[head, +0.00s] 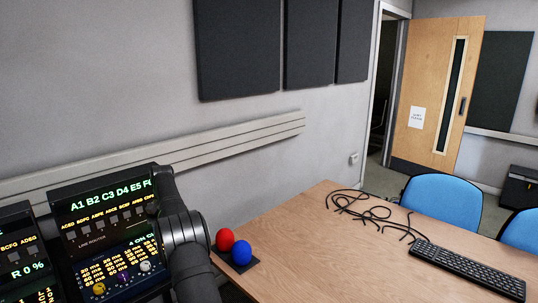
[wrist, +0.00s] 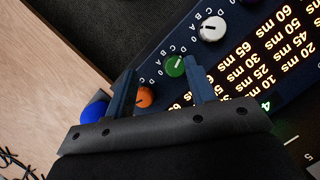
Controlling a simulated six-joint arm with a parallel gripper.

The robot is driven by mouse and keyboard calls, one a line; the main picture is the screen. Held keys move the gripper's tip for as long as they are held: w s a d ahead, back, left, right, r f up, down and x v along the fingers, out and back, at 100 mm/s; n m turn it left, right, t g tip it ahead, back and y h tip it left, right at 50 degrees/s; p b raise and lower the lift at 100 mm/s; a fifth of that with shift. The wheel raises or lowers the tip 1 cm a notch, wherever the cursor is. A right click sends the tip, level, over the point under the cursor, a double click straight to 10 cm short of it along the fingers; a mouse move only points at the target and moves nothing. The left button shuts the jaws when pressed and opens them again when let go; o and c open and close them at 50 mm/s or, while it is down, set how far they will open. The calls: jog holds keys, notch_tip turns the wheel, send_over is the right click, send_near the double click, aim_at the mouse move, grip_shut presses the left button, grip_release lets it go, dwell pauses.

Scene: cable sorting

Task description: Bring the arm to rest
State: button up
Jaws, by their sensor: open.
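My gripper (wrist: 160,68) is open, with its two dark blue fingers apart and nothing between them. In the wrist view the fingers lie across a dark control panel (wrist: 235,75) with an orange knob (wrist: 144,98), a green knob (wrist: 175,66) and a white knob (wrist: 211,27). I cannot tell whether the fingers touch the panel. In the head view my dark arm stands beside the lit console (head: 110,215), and the gripper itself does not show. Black cables (head: 372,213) lie loose on the wooden table (head: 310,250), well away from the arm.
A red ball (head: 225,240) and a blue ball (head: 241,252) sit on a dark base at the table's near left corner, close to my arm. A keyboard (head: 466,270) lies at the right. Blue chairs (head: 440,200) stand behind the table. The table's middle is clear.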

jog(key=d+r, duration=0.6)
jog(key=d, duration=0.4)
jog(key=a+f, duration=0.2)
jog(key=a, duration=0.1)
jog(key=a+f, duration=0.2)
jog(key=a, duration=0.2)
jog(key=a+f, duration=0.2)
jog(key=a, duration=0.2)
jog(key=shift+f, duration=0.4)
jog(key=f, duration=0.4)
jog(key=shift+a+f, duration=0.25)
jog(key=shift+a, duration=0.1)
jog(key=shift+a+r+n+h, duration=0.1)
jog(key=shift+n+h, duration=0.2)
jog(key=shift+n, duration=0.4)
jog(key=n+h, duration=0.1)
jog(key=n, duration=0.2)
jog(key=n+t, duration=0.1)
jog(key=n, duration=0.1)
jog(key=shift+s+a+n+h, duration=0.1)
jog(key=shift+s+n+h, duration=0.05)
jog(key=shift+n+h, duration=0.25)
jog(key=n+t, duration=0.1)
jog(key=n, duration=0.1)
jog(key=n+h, duration=0.1)
jog(key=n, duration=0.1)
jog(key=shift+s+t, duration=0.1)
jog(key=shift+t, duration=0.3)
jog(key=shift+n+t, duration=0.7)
jog(key=shift+n, duration=1.5)
